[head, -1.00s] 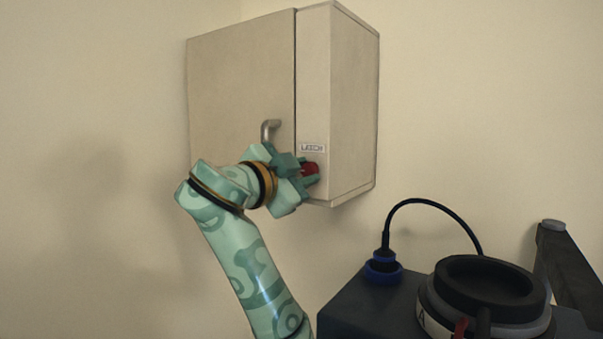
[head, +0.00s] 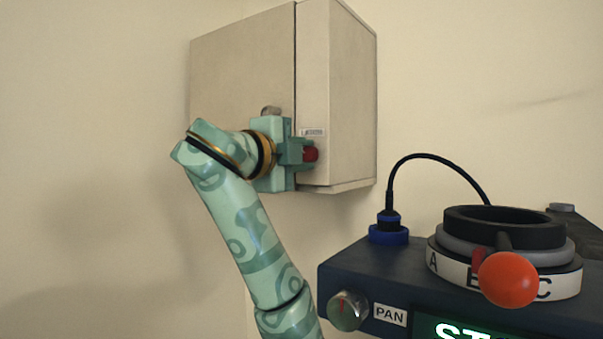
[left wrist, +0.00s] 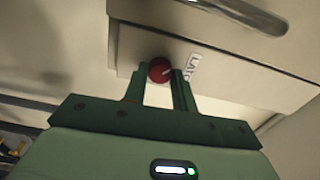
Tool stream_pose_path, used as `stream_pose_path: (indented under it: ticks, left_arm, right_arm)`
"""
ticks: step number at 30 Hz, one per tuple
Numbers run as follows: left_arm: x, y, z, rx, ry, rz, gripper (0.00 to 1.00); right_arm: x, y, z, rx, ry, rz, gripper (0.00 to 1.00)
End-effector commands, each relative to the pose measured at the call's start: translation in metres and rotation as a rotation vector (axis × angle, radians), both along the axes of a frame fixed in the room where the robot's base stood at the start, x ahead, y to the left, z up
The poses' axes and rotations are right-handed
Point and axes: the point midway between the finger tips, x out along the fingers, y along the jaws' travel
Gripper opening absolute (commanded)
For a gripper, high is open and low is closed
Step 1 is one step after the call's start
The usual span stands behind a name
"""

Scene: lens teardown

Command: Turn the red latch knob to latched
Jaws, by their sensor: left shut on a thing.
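The red latch knob (head: 311,154) sits on the narrow front panel of the wall cabinet (head: 343,90), just below a small label (head: 313,132). My left gripper (head: 305,152) is shut on the knob, coming from the left. In the left wrist view the round red knob (left wrist: 160,70) lies between the two green fingertips (left wrist: 159,74), and a pale pointer mark on it slants toward the label (left wrist: 193,66). The label is partly cut off by a finger. My right gripper is not in view.
The cabinet door (head: 240,80) is closed, its handle (head: 271,111) partly hidden behind my left gripper. At lower right a dark console has a PAN knob (head: 348,310), a lettered ring (head: 505,270), an orange-red ball lever (head: 508,279) and a black cable (head: 436,158).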

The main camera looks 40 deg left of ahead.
Motion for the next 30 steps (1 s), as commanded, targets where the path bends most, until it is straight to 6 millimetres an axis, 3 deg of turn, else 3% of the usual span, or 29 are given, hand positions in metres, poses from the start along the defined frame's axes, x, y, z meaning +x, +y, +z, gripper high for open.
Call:
stream_pose_path:
  ticks: [1,12,30]
  left_arm:
    - [0.001,0.000,-0.006,0.041,0.009,-0.001,0.04]
    - [0.001,0.000,-0.006,0.389,0.047,-0.002,0.04]
    - [0.002,0.000,-0.004,0.782,0.092,-0.005,0.04]
  right_arm:
    - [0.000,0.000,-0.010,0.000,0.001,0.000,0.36]
    - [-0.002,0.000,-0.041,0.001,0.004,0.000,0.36]
    - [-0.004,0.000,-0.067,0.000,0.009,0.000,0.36]
